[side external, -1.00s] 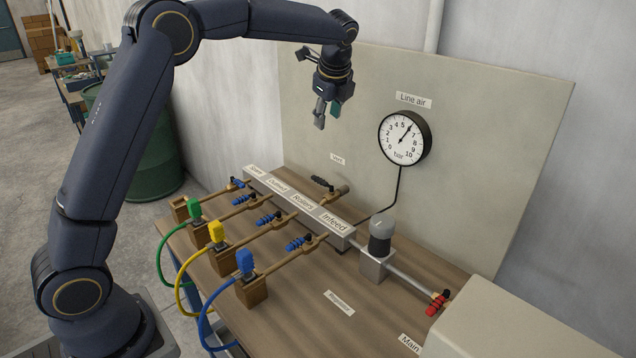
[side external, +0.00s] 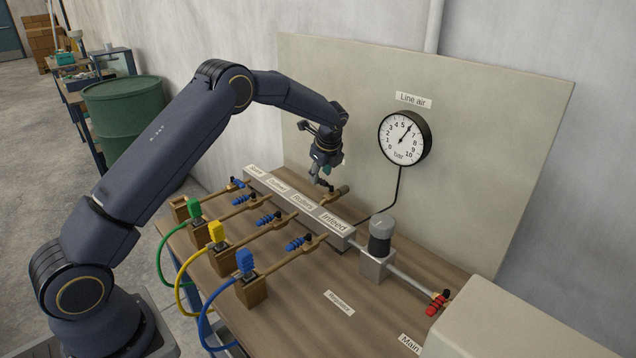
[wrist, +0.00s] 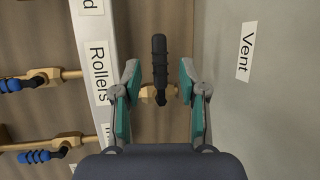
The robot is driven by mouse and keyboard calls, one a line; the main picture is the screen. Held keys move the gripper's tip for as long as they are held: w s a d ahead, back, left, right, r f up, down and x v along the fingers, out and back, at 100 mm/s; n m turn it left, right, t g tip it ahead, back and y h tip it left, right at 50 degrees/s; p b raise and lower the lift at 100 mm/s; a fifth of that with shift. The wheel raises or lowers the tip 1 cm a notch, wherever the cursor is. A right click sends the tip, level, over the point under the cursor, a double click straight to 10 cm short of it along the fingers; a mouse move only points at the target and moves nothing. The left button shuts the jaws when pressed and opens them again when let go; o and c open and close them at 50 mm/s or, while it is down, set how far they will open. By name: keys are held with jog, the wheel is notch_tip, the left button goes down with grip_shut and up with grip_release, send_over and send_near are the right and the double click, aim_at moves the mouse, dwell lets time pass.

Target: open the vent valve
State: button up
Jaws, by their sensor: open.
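The vent valve has a black lever handle (wrist: 159,62) on a brass body (wrist: 150,92), beside the "Vent" label (wrist: 245,52) in the wrist view. In the side view its brass fitting (side external: 338,193) shows behind the manifold, and my gripper partly hides the handle. My gripper (wrist: 159,75) is open, with one finger on each side of the black handle and a visible gap to each. In the side view my gripper (side external: 322,180) points down, low over the vent valve.
The white manifold (side external: 290,203) with labels runs beside the vent valve. Several blue-handled valves (side external: 298,243) are on its front side. A back panel (side external: 480,150) with a gauge (side external: 404,138) reading about 6 stands behind. A red-handled valve (side external: 437,303) sits at right.

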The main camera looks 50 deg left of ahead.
jog(key=shift+x, duration=0.85)
jog(key=shift+c, duration=0.4)
grip_shut()
